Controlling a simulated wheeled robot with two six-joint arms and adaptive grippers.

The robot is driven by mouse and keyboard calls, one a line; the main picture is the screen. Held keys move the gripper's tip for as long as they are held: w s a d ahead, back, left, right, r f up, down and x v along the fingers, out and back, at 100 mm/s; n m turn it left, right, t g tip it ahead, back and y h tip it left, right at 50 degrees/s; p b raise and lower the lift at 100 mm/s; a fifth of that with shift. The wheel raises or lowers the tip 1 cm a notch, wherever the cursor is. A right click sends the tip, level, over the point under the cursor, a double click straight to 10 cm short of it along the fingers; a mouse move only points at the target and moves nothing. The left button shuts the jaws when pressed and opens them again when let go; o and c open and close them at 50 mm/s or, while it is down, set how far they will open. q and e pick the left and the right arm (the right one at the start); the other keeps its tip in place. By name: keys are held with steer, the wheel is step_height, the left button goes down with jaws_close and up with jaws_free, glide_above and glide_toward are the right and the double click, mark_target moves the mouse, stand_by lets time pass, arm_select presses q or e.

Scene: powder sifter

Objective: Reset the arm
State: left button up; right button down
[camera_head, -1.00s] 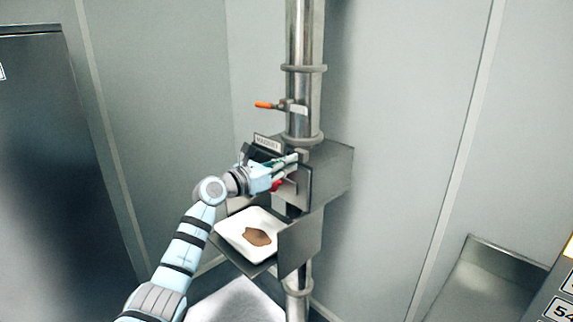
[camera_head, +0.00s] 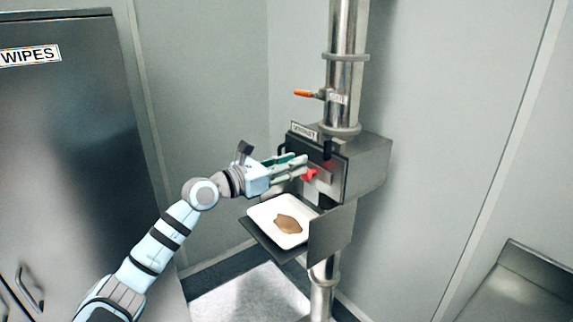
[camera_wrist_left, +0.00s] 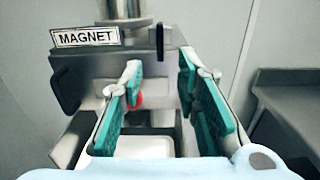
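My left gripper (camera_head: 300,166) reaches in from the left in the head view, just in front of the steel magnet box (camera_head: 368,165) on the vertical pipe. In the left wrist view its two green-padded fingers (camera_wrist_left: 168,95) are apart with nothing between them. A red knob (camera_head: 310,174) on the box front shows by the fingertips; in the wrist view it is partly hidden behind the left finger. A white tray (camera_head: 262,210) with a patch of brown powder (camera_head: 288,224) sits on the open shelf below. My right gripper is not in view.
A pipe (camera_head: 345,40) with an orange-handled valve (camera_head: 303,93) rises above the box. A dark cabinet (camera_head: 70,150) labelled WIPES stands at the left. A steel counter (camera_head: 530,285) is at the lower right.

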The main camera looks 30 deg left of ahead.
arm_select(q)
steer(key=shift+v, duration=0.95)
steer(key=shift+d, duration=0.1)
